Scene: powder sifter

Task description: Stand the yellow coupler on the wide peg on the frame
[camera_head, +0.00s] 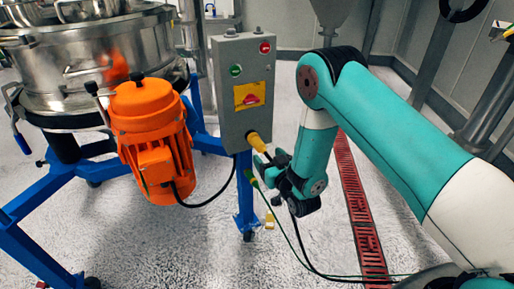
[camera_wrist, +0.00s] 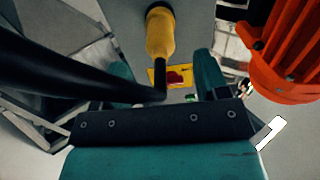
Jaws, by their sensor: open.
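The yellow coupler (camera_head: 257,142) is at the lower edge of the grey control box (camera_head: 243,95), with its narrower end angled down toward my gripper. In the wrist view the yellow coupler (camera_wrist: 160,34) shows large, with a black cable bending away from its end. My gripper (camera_head: 272,160) is open, its teal fingers (camera_wrist: 163,72) on either side of the cable end below the coupler in the picture. I cannot tell whether a finger touches it. The blue frame (camera_head: 245,200) stands below the box. I cannot make out the wide peg.
An orange motor (camera_head: 150,125) hangs left of the box, beside the steel sifter (camera_head: 95,60); it is close on the right in the wrist view (camera_wrist: 285,65). A black cable loops under the motor. A red floor grate (camera_head: 358,210) runs behind my arm.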

